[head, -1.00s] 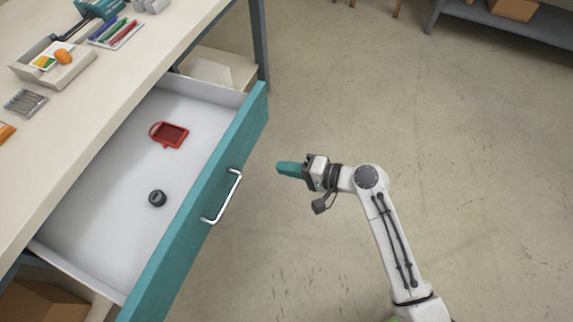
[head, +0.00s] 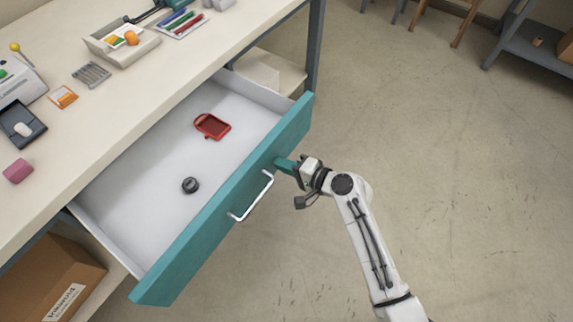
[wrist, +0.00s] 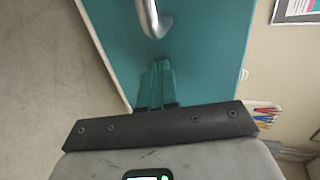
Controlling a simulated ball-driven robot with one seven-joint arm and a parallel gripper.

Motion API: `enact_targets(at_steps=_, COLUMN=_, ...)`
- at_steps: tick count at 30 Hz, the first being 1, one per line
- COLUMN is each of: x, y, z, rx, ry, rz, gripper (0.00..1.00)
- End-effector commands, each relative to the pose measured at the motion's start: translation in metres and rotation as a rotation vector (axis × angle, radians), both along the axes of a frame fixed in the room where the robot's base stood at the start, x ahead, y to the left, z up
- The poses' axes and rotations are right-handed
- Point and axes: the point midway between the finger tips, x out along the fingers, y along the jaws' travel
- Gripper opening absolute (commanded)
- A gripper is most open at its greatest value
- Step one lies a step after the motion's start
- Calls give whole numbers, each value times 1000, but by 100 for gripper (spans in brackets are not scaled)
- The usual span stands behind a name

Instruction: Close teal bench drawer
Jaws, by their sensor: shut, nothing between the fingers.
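The teal drawer (head: 225,208) is pulled out from the bench (head: 150,100), with its white inside showing. Its metal handle (head: 252,197) is on the teal front, and it also shows at the top of the wrist view (wrist: 152,18). My gripper (head: 281,163) is shut and empty. Its teal fingertips are at the drawer front, beside the upper end of the handle and not around it. In the wrist view the fingers (wrist: 158,82) point at the teal front (wrist: 195,50). I cannot tell for sure whether the tips touch it.
A red-framed tray-like item (head: 212,126) and a dark round item (head: 190,185) lie in the drawer. Trays, pens and small items cover the bench top. A cardboard box (head: 45,280) sits below the bench. The floor (head: 440,180) to the right is clear.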

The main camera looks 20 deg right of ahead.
Motion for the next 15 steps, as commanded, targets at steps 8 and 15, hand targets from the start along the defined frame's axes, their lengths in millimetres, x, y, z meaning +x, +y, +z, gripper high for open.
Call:
enact_targets(at_steps=8, x=4, y=3, z=0, rx=-1, ry=0, rz=1, gripper=0)
enact_targets(at_steps=15, x=32, y=23, z=0, rx=-2, ry=-2, rz=5, gripper=0)
